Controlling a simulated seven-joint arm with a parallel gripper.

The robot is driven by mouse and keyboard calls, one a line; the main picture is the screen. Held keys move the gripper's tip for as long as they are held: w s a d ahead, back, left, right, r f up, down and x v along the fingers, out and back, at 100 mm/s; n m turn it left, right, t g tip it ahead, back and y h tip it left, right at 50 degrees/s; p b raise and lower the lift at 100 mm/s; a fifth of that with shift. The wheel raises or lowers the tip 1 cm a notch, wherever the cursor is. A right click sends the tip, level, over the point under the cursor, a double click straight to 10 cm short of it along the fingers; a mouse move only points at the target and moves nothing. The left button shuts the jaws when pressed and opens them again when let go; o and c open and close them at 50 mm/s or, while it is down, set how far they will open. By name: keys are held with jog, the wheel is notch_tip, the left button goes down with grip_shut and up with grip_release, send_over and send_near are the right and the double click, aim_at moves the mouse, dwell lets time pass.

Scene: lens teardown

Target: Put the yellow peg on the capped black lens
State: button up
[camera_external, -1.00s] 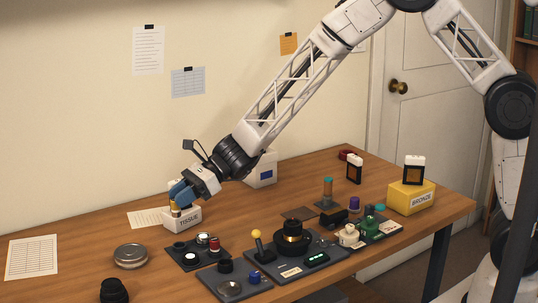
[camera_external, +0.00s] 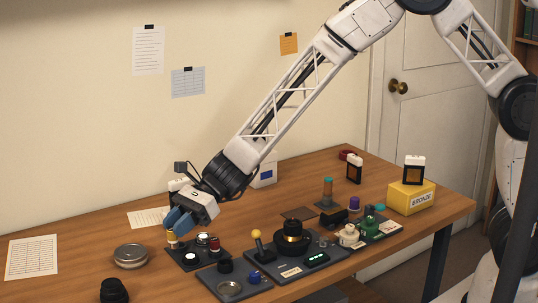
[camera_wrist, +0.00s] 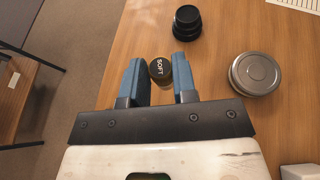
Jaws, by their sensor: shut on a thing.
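My gripper (camera_external: 178,225) is shut on the yellow peg (camera_external: 172,237), whose yellowish lower part shows below the blue fingers. In the wrist view the fingers flank the peg's dark end (camera_wrist: 160,68), which is marked SOFT. The peg is held over the left part of the table. The capped black lens (camera_external: 114,291) stands at the front left of the table, apart from the gripper; it also shows at the top of the wrist view (camera_wrist: 187,22).
A dark tray (camera_external: 186,262) with small parts is just right of the gripper. Other trays and a black lens with a gold ring (camera_external: 292,238) fill the middle. The left tabletop is mostly clear.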

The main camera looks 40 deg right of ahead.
jog(key=s+a+n+g, duration=0.1)
jog(key=s+a+g, duration=0.1)
jog(key=s, duration=0.5)
jog(key=shift+s+a+n+h, duration=0.25)
jog(key=shift+a+n+h, duration=0.05)
jog(key=shift+a+n, duration=0.1)
jog(key=shift+a, duration=0.1)
send_over(116, 280)
jog(key=shift+f, duration=0.75)
jog(key=shift+f, duration=1.75)
jog(key=shift+f, duration=0.1)
